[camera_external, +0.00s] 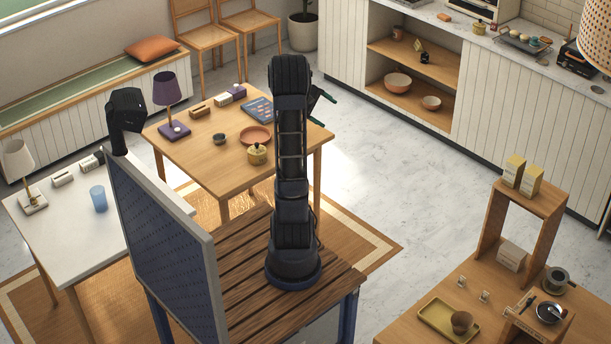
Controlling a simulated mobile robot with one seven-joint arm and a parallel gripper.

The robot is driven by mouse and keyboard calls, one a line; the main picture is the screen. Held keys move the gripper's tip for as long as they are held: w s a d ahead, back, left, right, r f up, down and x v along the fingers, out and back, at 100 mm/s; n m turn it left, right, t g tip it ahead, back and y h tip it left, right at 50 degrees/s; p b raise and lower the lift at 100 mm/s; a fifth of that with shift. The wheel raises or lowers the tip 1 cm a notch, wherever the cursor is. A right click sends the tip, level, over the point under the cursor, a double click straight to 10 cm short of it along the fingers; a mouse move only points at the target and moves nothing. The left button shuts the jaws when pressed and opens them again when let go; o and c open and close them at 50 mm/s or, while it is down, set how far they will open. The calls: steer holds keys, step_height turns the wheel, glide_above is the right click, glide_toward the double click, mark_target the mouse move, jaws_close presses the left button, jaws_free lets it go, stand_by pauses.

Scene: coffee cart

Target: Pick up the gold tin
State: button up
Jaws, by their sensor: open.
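Two gold upright packages stand side by side on top of the small wooden shelf at the right: a left one (514,170) and a right one (531,180). A round mustard-gold lidded pot (257,154) stands on the wooden table, and a similar one (479,27) is on the back counter. I cannot tell for certain which is the gold tin. My gripper (325,96) shows partly behind my upright arm, above the table's right side. It is open, apart from all of these, with nothing seen in it.
The wooden table (195,152) also bears a purple lamp (167,90), a terracotta dish (255,135), a dark cup (219,139) and a blue book (258,110). Open floor lies between.

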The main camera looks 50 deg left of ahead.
steer(key=s+d+r+m+g+y, duration=0.1)
steer(key=s+d+m+y, duration=0.1)
steer(key=s+d+m, duration=0.3)
steer(key=s+d+r+m+g+y, duration=0.1)
steer(key=s+d+m, duration=0.5)
steer(key=d, duration=0.7)
steer(key=s+d+r+m+g+y, duration=0.1)
steer(key=s+d+m+y, duration=0.1)
steer(key=s+d+m, duration=0.4)
steer(key=d, duration=0.3)
steer(key=shift+d+m+g+y, duration=0.3)
steer(key=shift+d+m+y, duration=0.1)
steer(key=o, duration=0.4)
steer(key=shift+s+r, duration=0.1)
steer(key=shift+s, duration=0.15)
steer(key=shift+c, duration=0.2)
steer(key=shift+w, duration=0.15)
